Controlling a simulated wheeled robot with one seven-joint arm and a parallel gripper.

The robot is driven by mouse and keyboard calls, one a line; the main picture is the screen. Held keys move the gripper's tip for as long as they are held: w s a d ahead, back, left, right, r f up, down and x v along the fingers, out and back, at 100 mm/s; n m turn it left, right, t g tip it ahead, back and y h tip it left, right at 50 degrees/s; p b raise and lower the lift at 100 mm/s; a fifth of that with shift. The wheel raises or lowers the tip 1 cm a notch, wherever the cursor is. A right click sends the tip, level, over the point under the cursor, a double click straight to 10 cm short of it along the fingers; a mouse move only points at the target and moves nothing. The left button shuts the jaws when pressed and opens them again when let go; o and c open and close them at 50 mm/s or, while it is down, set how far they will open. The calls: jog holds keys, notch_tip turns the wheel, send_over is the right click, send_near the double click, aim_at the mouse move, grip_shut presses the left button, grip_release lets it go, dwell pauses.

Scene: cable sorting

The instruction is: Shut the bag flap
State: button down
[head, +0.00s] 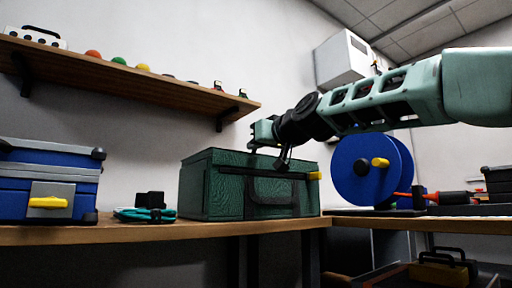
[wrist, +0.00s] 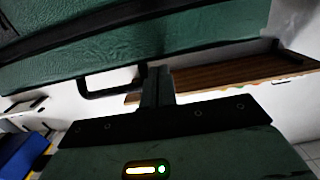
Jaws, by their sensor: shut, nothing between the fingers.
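The dark green bag (head: 225,195) stands on the wooden bench, with a black band along its upper front and a handle on its front face. Its flap (head: 215,160) appears to lie over the top; whether it is fully seated cannot be told. A yellow tab (head: 314,176) sits at the band's right end. My gripper (head: 283,165) is shut and empty at the bag's upper front edge; whether it touches cannot be told. In the wrist view my shut fingers (wrist: 157,86) point toward the green bag (wrist: 200,30), beside a black handle (wrist: 108,87).
A coiled teal cable (head: 145,214) and a blue toolbox (head: 45,180) are left of the bag. A blue reel (head: 360,170) and a red screwdriver (head: 452,197) are to the right. A wall shelf (head: 150,85) with small coloured items hangs above left.

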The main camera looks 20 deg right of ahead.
jog(key=shift+f+b, duration=0.75)
jog(key=shift+f, duration=0.6)
jog(key=r+b+v, duration=0.1)
jog(key=b+v, duration=0.7)
jog(key=v, duration=1)
jog(key=shift+a+r, duration=0.1)
